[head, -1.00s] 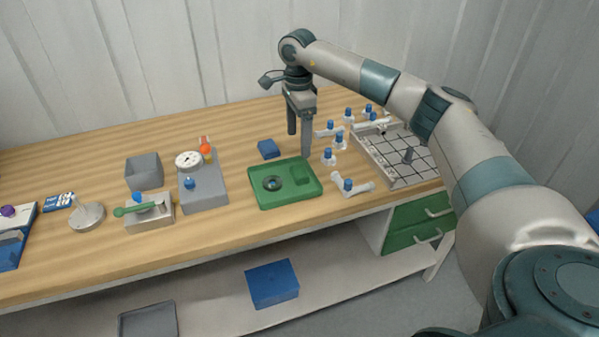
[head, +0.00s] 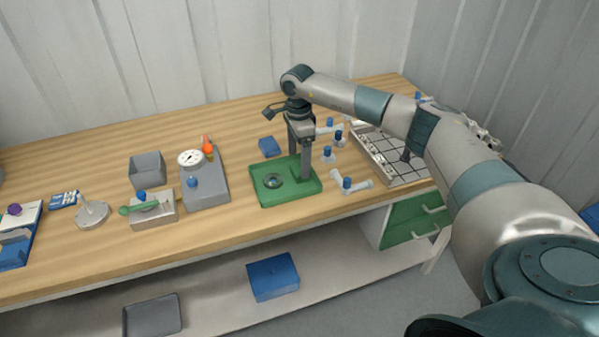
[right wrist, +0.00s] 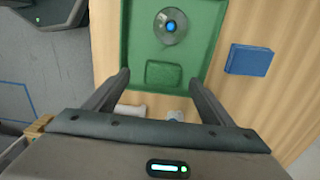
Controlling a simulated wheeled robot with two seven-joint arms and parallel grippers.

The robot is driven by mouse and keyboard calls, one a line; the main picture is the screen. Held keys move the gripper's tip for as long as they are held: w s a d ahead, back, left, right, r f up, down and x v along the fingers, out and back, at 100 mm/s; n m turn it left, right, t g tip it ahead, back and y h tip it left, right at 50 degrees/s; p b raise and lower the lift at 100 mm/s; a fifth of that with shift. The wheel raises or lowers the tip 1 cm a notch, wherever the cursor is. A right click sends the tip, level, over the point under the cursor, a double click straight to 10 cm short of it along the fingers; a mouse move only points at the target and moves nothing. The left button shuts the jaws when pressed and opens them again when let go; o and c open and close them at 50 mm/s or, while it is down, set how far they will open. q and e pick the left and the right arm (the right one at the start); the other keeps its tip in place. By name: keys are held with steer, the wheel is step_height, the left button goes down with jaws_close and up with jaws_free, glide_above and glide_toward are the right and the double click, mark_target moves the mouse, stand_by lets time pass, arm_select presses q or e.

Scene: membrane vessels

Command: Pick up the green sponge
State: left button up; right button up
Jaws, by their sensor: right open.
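The green sponge (right wrist: 172,73) is a small block lying in the green tray (right wrist: 135,50), at the near end in the right wrist view. In the head view the tray (head: 262,198) is on the bench, and my right gripper (head: 299,166) largely hides the sponge. My right gripper is open and points down over the tray's right part. In the right wrist view its fingers (right wrist: 160,77) stand on either side of the sponge, with nothing held. I cannot tell whether the fingertips are level with it. My left gripper is not in view.
A round clear dish with a blue centre (right wrist: 171,27) sits in the same tray. A blue box (head: 269,146) lies behind the tray. White fittings with blue caps (head: 347,184) and a gridded rack (head: 400,170) stand to the right. A grey gauge block (head: 205,185) stands left.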

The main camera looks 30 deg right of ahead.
mark_target(299, 169)
steer(key=shift+w+d+f+p, duration=0.1)
steer(key=shift+d+f+p, duration=0.05)
steer(key=shift+f+p, duration=0.5)
step_height(299, 169, down, 3)
steer(key=shift+w+d+p, duration=0.1)
steer(key=shift+d+p, duration=0.05)
steer(key=shift+p, duration=0.5)
steer(key=shift+f, duration=0.3)
steer(key=shift+c, duration=0.7)
steer(key=c, duration=1)
